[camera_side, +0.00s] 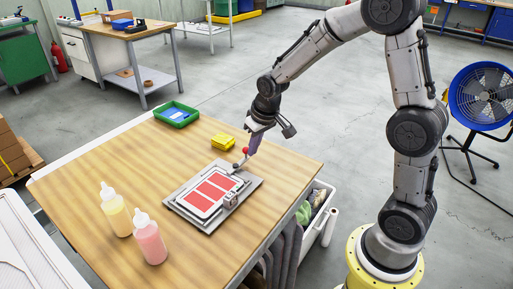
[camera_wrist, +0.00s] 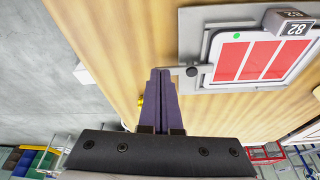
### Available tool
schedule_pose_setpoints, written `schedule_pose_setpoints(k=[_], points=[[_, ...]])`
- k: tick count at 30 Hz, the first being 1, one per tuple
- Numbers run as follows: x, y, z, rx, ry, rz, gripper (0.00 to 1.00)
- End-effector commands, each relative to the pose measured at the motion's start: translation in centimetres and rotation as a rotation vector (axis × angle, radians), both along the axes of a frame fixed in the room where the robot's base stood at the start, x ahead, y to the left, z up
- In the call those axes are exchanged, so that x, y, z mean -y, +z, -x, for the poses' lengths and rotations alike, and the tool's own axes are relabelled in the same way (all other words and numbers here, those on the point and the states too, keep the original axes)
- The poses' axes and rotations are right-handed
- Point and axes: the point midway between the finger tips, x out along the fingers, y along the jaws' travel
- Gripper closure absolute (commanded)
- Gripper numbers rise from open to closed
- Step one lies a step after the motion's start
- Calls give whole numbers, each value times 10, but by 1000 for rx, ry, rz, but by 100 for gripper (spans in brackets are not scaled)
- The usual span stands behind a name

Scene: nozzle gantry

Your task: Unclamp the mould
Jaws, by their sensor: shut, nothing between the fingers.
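The mould (camera_side: 207,187) lies on a grey base plate (camera_side: 175,203) on the wooden table. It has a pale frame around red panels, and shows at upper right in the wrist view (camera_wrist: 215,45). The dark knob also shows in the wrist view (camera_wrist: 192,71). A block marked 82 (camera_wrist: 292,28) sits at the mould's edge.
A yellow bottle (camera_side: 115,212) and a pink bottle (camera_side: 150,242) stand at the table's near left. A green tray (camera_side: 176,115) and a yellow block (camera_side: 223,142) lie behind the mould. The table's left middle is clear. A white bin (camera_side: 322,215) stands beside the table.

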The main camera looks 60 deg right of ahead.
Motion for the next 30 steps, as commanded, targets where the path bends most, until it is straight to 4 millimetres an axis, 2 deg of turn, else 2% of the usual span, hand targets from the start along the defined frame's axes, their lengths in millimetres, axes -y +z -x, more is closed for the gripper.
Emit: schedule_pose_setpoints(k=[30], points=[[4, 0, -6, 1, 124, 0, 100]])
